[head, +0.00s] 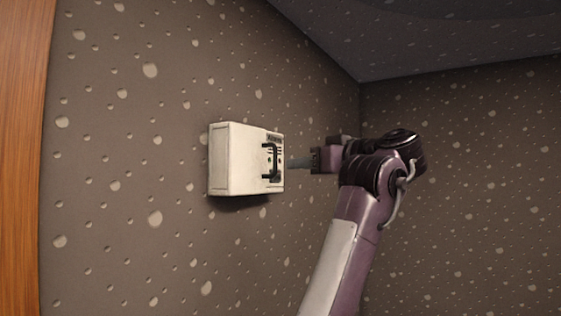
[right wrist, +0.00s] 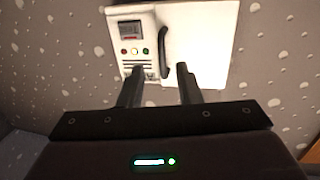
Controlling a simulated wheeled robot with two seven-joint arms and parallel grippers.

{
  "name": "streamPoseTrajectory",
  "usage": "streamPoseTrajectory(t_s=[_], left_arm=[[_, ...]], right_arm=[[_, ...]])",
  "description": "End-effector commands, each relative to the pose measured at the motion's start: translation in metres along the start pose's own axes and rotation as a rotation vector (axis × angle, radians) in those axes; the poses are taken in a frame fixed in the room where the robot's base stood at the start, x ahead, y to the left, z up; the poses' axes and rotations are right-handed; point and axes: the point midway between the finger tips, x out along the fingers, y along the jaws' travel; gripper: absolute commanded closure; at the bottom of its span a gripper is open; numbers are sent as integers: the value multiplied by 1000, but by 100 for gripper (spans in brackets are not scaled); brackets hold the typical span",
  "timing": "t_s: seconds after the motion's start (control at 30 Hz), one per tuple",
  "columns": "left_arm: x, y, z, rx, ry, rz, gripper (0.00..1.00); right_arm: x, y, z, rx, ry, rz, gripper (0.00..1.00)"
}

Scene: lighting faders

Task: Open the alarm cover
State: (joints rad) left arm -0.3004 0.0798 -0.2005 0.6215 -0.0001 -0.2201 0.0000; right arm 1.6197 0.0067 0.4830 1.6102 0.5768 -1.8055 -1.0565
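The alarm box (head: 235,160) is a white box mounted on the speckled wall. Its white cover (head: 229,165) is shut and has a dark upright handle (head: 271,162) near its right edge. In the right wrist view the cover (right wrist: 205,45) fills the right part of the box and the handle (right wrist: 164,52) stands at its edge. My right gripper (head: 290,163) is close to the box on its right side. In the right wrist view my right gripper (right wrist: 160,72) has its fingers apart, on either side of the handle's lower end, with nothing clearly held. My left gripper is out of view.
A panel (right wrist: 132,46) beside the cover carries a small display, coloured buttons and slots. The speckled wall (head: 120,230) around the box is clear. A wooden edge (head: 25,150) stands at the far left, and another wall (head: 470,200) is at the right.

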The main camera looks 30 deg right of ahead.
Motion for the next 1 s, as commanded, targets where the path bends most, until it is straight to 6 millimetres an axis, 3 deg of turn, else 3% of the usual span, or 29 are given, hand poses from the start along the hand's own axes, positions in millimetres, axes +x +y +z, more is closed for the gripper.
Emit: streamPoseTrajectory(t_s=[0.17, 0.63, 1.0], left_arm=[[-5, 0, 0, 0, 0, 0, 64], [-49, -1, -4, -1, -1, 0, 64], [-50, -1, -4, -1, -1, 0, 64]], right_arm=[[-5, -2, -18, -3, 33, -21, 69], [61, -3, -22, -2, 32, -20, 69], [69, -3, -18, -4, 32, -16, 69]])
